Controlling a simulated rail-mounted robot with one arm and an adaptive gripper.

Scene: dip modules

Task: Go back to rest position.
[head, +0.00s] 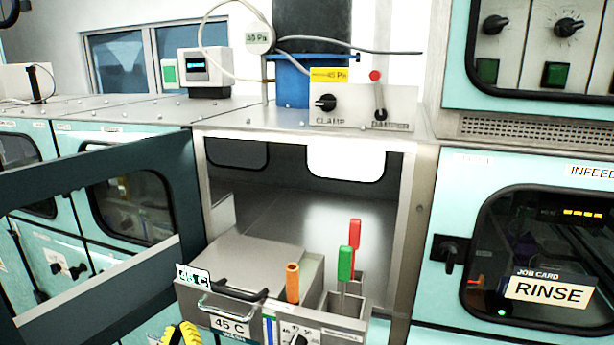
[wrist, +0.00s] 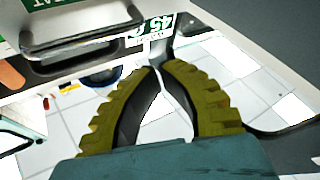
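My gripper (head: 181,335) shows only as yellow ribbed fingers at the bottom edge of the head view, just below the front of the pulled-out bath module. In the wrist view my gripper (wrist: 156,69) has its two yellow fingers arched together, with the tips meeting and nothing seen between them. The pale floor shows through the gap behind the tips. The module's metal handle (head: 226,309) and 45 C label (head: 229,324) are close above the fingers. The handle (wrist: 85,38) also lies just beyond the fingers at upper left in the wrist view.
An open dark door (head: 90,180) swings out at left. The open bay (head: 300,200) holds the module, with an orange post (head: 292,283) and green (head: 345,262) and red (head: 355,234) handles. A closed RINSE cabinet (head: 545,240) stands at right. Control boxes stand on top.

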